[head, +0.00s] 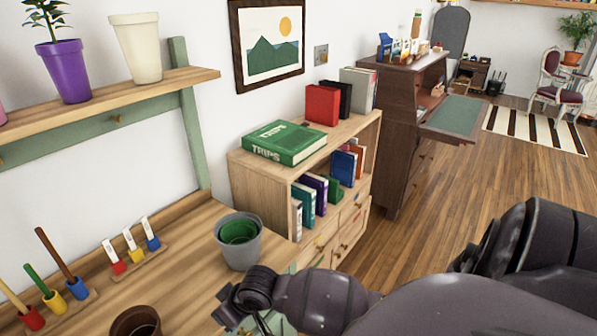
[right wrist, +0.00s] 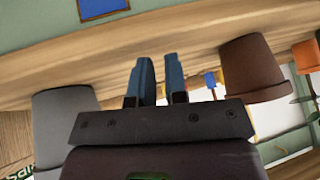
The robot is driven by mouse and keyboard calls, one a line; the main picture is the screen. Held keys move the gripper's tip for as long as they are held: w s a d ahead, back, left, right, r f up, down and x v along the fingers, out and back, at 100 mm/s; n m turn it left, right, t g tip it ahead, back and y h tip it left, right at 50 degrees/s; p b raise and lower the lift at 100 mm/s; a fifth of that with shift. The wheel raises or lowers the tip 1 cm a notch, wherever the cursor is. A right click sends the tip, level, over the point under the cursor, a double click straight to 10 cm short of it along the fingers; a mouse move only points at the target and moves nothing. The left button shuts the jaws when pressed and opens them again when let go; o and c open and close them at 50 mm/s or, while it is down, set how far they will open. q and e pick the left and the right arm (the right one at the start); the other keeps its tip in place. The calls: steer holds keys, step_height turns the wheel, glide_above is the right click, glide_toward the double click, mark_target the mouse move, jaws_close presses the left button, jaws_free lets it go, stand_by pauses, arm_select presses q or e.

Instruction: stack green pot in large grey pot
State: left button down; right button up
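The large grey pot (head: 233,259) stands upright on the wooden bench top near its right end. The green pot (head: 239,232) sits inside it, with its rim visible below the grey rim. The grey pot also shows at the left of the right wrist view (right wrist: 63,118), where the green pot cannot be seen. My right gripper (right wrist: 158,63) is empty, its two blue fingers a little apart with a gap between them. It is near the bench edge, apart from the grey pot, and its fingertips are unclear in the head view. My left gripper is not in view.
A brown pot (head: 136,322) stands nearer on the bench; it shows right of my fingers in the wrist view (right wrist: 253,68). Colored tool holders (head: 54,300) line the wall. A purple pot (head: 62,72) and cream pot (head: 139,48) stand on a shelf. A bookcase (head: 262,190) adjoins the bench.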

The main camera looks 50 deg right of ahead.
steer(key=s+d+f+t+h, duration=0.1)
steer(key=s+d+f+t, duration=0.1)
steer(key=s, duration=0.7)
steer(key=s+d+f+m+t+h, duration=0.1)
steer(key=s+d+f+t+h, duration=0.1)
steer(key=s, duration=0.7)
steer(key=shift+d+f+t+h, duration=0.3)
steer(key=shift+d+f+t, duration=0.05)
steer(key=shift+d+t, duration=0.2)
steer(key=shift+s, duration=0.1)
